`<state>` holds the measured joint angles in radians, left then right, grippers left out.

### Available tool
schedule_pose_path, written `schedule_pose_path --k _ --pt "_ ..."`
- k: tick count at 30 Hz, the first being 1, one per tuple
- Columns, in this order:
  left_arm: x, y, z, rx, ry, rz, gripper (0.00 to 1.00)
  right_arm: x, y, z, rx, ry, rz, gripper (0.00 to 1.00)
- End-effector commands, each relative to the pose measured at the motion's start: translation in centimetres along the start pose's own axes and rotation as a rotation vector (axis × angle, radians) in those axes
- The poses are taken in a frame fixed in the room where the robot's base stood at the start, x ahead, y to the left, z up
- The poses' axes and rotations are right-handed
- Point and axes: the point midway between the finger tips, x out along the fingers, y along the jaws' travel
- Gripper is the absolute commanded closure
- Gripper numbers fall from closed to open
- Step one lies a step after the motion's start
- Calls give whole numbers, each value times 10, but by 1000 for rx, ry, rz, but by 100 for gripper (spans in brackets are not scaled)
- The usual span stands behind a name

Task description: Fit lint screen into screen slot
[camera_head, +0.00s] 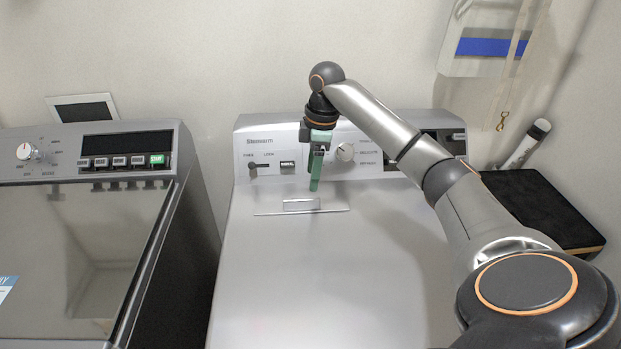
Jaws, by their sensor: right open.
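A small grey, handle-like piece (301,204) stands at that line. It looks like the top of the lint screen sitting in the screen slot; how deep it sits cannot be told. My right gripper (315,186), with green fingers, points down just behind and to the right of this piece. It is open and appears apart from it, holding nothing that I can see. My left gripper is not in view.
The control panel (265,150) with knob and switches rises close behind my right gripper. Another machine (80,240) with a glass lid stands on the left. A black-topped board (535,205) and a white tube (527,143) are at right. The washer's front top is clear.

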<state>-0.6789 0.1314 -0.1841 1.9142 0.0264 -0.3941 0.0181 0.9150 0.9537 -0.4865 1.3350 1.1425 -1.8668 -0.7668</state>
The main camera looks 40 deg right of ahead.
Motion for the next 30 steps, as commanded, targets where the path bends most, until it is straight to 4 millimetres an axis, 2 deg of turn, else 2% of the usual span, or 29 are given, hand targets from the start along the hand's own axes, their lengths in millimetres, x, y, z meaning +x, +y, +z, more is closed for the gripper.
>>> schedule_pose_path --k 3,9,30 --pt "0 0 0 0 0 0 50 -20 1 0 1 4 5 33" --pt "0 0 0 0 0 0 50 -34 1 0 2 2 3 33" --pt "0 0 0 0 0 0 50 -34 1 0 2 1 4 33"
